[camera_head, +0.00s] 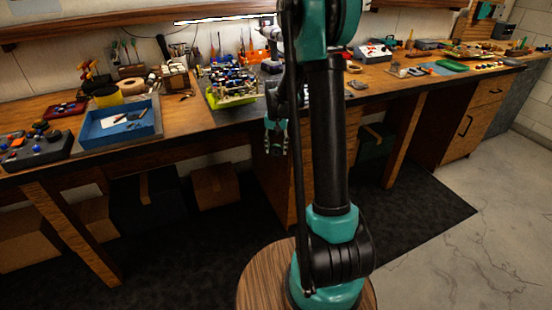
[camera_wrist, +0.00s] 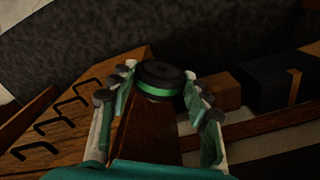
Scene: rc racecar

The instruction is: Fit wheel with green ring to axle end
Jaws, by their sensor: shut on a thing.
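My gripper (camera_wrist: 160,84) is shut on a black wheel with a green ring (camera_wrist: 160,92) in the wrist view. The wheel sits between the fingertips, its dark round top showing and the green band around its side. In the head view my gripper (camera_head: 276,135) hangs in front of the workbench, below the top's front edge. The wheel cannot be made out there. A cluttered assembly on a yellow-green base (camera_head: 238,100) stands on the bench, up and left of my gripper. It may be the racecar, but its axle ends are too small to tell.
The workbench (camera_head: 185,117) runs along the wall. A blue tray (camera_head: 118,131) and a dark box with knobs (camera_head: 36,150) stand on its left part. Drawers with black handles (camera_wrist: 75,112) are close to my gripper. Cardboard boxes (camera_head: 215,186) lie under the bench.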

